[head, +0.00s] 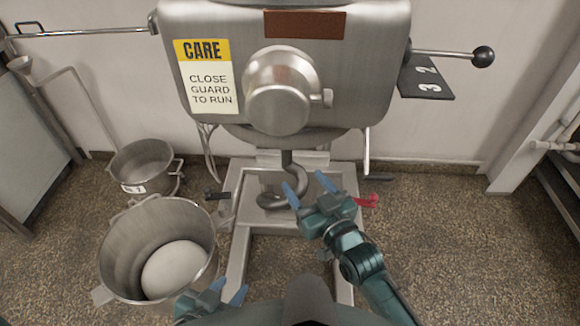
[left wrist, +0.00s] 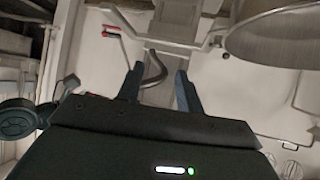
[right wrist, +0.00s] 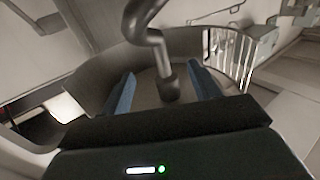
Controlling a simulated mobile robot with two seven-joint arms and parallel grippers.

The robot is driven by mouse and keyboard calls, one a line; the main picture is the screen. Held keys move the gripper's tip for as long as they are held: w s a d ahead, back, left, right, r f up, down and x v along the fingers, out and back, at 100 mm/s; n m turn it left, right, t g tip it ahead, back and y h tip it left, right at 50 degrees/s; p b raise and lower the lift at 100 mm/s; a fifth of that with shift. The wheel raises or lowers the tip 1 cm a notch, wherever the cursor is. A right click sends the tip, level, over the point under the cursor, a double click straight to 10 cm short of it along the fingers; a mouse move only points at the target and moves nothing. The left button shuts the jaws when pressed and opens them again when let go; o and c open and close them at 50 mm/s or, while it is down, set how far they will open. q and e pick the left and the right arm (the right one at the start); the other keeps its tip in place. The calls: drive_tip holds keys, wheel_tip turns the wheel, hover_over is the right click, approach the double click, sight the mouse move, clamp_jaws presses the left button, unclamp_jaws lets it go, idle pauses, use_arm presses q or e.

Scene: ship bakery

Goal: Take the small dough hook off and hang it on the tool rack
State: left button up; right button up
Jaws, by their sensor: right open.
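The grey dough hook (head: 298,178) hangs under the mixer head (head: 360,70), its curled lower end above the mixer's base. My right gripper (head: 308,187) is open beside the hook, its fingers pointing towards it. In the right wrist view the hook (right wrist: 157,45) shows ahead of and between the spread fingers, with no clear contact. My left gripper (head: 222,290) is low at the front, open and empty, beside the large bowl. The left wrist view shows the hook (left wrist: 155,70) in the distance beyond its fingers. I cannot clearly make out the tool rack.
A large steel bowl (head: 118,238) holding pale dough stands at the left. A smaller labelled bowl (head: 130,172) stands behind it. A red-handled lever (head: 368,200) is right of the mixer base. A black-knobbed lever (head: 482,56) sticks out right. The floor at right is clear.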

sight(289, 158)
drive_tip(key=b+x, duration=0.2)
drive_tip(key=x, duration=0.5)
drive_tip(key=shift+f, duration=0.1)
use_arm(q)
drive_tip(key=shift+w+d+f+h, duration=0.1)
drive_tip(key=shift+d+f+h, duration=0.25)
drive_tip(key=shift+d, duration=0.2)
use_arm(e)
drive_tip(key=shift+w+a, duration=0.25)
drive_tip(key=shift+w, duration=0.2)
drive_tip(key=shift+c, duration=0.3)
clamp_jaws()
drive_tip(key=shift+r, duration=0.3)
use_arm(q)
drive_tip(key=shift+w+r, duration=0.1)
drive_tip(key=shift+r, duration=0.25)
use_arm(e)
drive_tip(key=shift+w+r, duration=0.1)
drive_tip(key=shift+r, duration=0.3)
use_arm(q)
drive_tip(key=shift+f, duration=0.1)
use_arm(e)
drive_tip(key=shift+f, duration=0.1)
